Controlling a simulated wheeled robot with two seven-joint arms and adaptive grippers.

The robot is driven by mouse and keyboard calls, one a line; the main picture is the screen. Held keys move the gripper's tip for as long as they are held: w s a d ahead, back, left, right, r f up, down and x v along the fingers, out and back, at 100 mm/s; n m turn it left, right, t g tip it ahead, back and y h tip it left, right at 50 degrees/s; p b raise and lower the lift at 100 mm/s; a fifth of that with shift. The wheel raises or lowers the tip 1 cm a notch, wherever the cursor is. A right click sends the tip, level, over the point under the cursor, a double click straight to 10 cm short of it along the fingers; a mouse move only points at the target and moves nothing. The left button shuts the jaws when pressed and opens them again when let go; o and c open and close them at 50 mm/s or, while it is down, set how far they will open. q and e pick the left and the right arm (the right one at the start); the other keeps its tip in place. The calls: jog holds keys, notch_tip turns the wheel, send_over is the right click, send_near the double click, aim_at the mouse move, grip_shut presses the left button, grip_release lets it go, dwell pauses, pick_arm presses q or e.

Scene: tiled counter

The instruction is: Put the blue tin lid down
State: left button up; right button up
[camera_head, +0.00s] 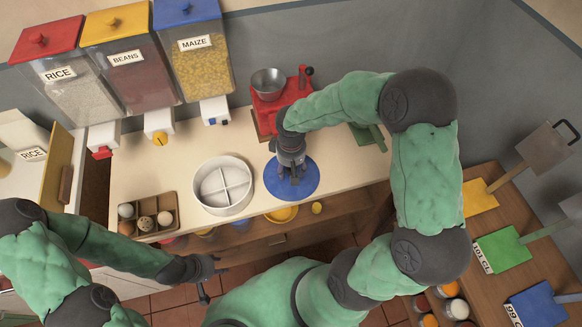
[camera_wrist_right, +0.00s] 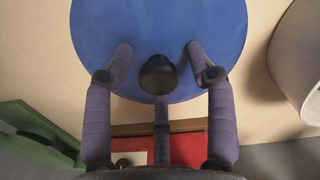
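The blue tin lid (camera_head: 305,188) looks flat at the counter's front edge, right of the white round tin (camera_head: 222,207), which has a divided inside. My right gripper (camera_head: 290,170) is over the lid, pointing down. The fingers of my right gripper (camera_wrist_right: 158,62) stand apart, with a gap on each side of the knob. My left gripper (camera_head: 212,280) is empty, fingers apart, in front of the counter.
An egg tray (camera_head: 148,228) stands left of the tin. A red scale (camera_head: 275,112) with a metal bowl is behind the lid. Rice, beans and maize dispensers (camera_head: 128,62) line the back wall. A side counter (camera_head: 485,235) with coloured scoops is at right.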

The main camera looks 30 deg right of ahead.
pick_arm(q)
notch_tip(320, 180, up, 4)
jog(key=p, duration=0.3)
jog(key=shift+f+p, duration=0.15)
jog(key=shift+p, duration=0.2)
pick_arm(e)
notch_tip(320, 180, up, 12)
jog(key=shift+r, duration=0.2)
